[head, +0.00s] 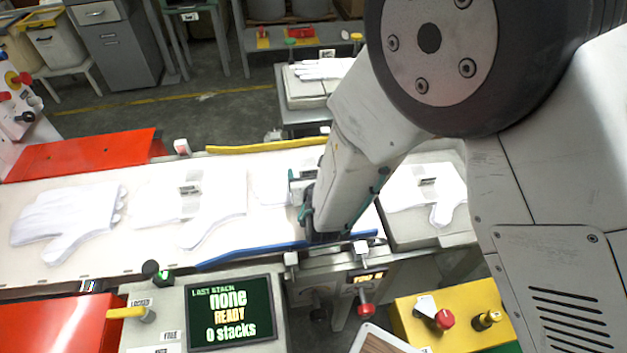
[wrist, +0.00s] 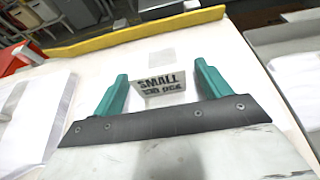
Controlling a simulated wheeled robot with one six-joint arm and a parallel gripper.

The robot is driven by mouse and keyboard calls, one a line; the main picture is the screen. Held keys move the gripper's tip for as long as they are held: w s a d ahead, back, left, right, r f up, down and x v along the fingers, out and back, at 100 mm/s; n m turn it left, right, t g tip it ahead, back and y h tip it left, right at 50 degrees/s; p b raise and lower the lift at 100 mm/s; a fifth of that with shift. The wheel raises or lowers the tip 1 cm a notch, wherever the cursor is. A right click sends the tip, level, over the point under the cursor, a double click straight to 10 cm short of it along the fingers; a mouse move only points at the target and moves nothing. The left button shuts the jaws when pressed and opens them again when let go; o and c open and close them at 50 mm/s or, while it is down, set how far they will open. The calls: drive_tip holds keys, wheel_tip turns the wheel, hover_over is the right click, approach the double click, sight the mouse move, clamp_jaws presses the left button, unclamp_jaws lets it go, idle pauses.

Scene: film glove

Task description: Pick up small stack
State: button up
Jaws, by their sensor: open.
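The small stack is a white glove stack with a paper label (wrist: 161,86) reading "SMALL" and a second line that is hard to read. In the wrist view my gripper (wrist: 162,76) is open, with one teal finger to each side of the label. I cannot tell whether the fingers touch the stack. In the head view part of a white glove stack (head: 268,187) shows left of my arm. My arm hides the rest of it and most of the gripper.
Other white gloves lie at the far left (head: 70,220) and left of centre (head: 212,207) on the pale table. Another labelled stack (head: 425,186) lies to the right. A yellow rail (head: 265,146) and blue rail (head: 255,254) flank the table. The screen (head: 230,313) reads "none READY 0 stacks".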

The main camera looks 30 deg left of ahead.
drive_tip(key=c, duration=1.1)
drive_tip(key=shift+r, duration=0.15)
